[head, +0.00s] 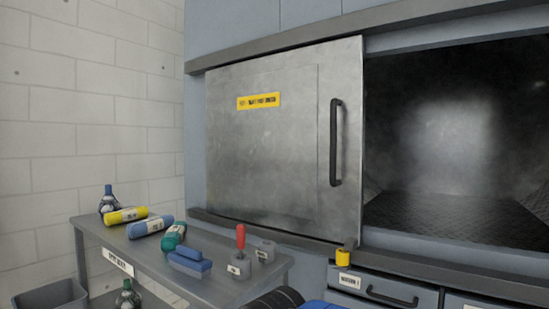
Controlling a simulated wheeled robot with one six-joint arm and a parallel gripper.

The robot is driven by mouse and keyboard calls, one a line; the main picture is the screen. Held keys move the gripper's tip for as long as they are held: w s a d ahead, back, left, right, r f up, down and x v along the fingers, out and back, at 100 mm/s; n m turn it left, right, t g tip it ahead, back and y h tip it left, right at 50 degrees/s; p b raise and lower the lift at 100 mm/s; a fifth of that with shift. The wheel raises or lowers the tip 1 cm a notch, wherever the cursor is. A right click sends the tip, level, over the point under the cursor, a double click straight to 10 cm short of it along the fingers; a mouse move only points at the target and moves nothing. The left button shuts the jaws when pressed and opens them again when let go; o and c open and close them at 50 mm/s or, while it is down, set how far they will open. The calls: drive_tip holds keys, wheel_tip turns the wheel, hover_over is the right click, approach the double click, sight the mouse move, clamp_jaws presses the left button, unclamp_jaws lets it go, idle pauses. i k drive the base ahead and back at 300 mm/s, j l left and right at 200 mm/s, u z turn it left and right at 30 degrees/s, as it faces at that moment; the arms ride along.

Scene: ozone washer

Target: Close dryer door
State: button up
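The dryer door (270,170) is a large grey metal sliding panel with a yellow label (259,101) and a black vertical handle (336,142) near its right edge. It stands at the left of the opening. The dark dryer chamber (455,150) to its right is uncovered, so the door is open. The door sits between an upper and a lower rail. A black and blue shape at the bottom edge seems to be part of my arm. My gripper's fingers are not in view.
A grey metal table (215,278) stands in front of the door's left part, holding bottles, rolled cloths, a blue brush (190,263) and a red-handled tool (240,240). A yellow cylinder (342,257) sits below the door's right edge, above drawers (392,298). A bin (50,295) is lower left.

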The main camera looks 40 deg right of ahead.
sight(286, 132)
drive_tip(key=z, duration=0.95)
